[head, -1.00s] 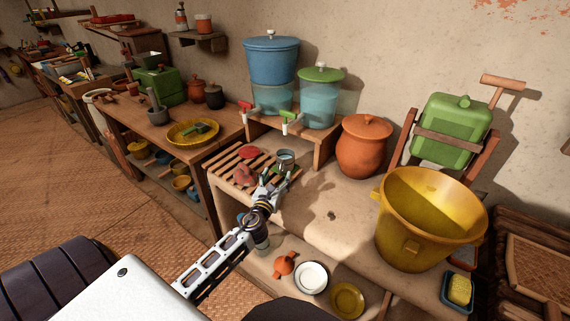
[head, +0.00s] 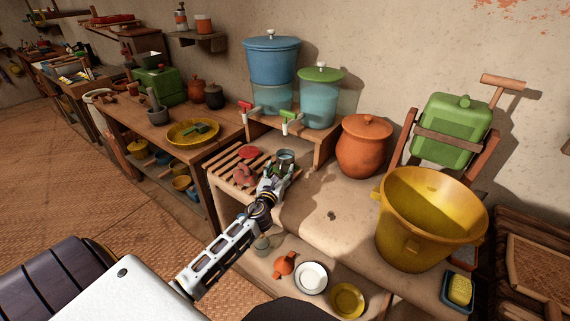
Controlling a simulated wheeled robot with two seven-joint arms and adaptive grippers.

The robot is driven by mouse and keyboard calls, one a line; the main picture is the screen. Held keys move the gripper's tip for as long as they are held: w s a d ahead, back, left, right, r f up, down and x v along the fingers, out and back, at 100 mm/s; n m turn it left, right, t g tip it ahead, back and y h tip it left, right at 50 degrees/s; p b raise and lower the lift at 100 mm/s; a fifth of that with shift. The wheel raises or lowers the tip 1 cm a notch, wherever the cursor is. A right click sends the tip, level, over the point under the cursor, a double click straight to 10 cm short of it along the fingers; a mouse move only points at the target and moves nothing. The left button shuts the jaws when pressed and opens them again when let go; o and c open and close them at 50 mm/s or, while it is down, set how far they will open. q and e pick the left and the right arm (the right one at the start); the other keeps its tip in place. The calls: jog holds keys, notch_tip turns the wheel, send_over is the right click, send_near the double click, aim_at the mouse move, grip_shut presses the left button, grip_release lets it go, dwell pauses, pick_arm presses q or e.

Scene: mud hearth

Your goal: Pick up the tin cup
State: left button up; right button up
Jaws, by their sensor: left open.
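The tin cup (head: 286,156), small and grey-blue, stands at the right end of the slatted wooden rack (head: 220,165), below the green-lidded water container. My left gripper (head: 279,169) is open, with its fingertips at the near side of the cup. The fingers cover the cup's lower part, and I cannot tell whether they touch it. My right gripper is not in view.
A red lid (head: 249,152) and a reddish clay piece (head: 242,174) lie on the rack left of the cup. The clay pot (head: 365,146) stands to the right, the yellow bucket (head: 430,215) farther right. The counter (head: 325,195) between is mostly clear.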

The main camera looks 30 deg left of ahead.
aim_at(283, 163)
pick_arm(q)
jog(key=shift+w, duration=0.1)
jog(key=shift+w+a, duration=0.2)
jog(key=shift+w, duration=0.25)
jog(key=shift+b+x, duration=0.3)
jog(key=shift+x, duration=1.35)
jog(key=shift+w+a, duration=0.15)
jog(key=shift+w, duration=0.15)
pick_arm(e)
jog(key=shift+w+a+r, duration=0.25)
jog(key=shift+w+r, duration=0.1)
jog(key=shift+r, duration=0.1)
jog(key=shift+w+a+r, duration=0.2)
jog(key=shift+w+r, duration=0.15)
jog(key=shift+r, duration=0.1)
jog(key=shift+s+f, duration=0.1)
pick_arm(q)
grip_shut()
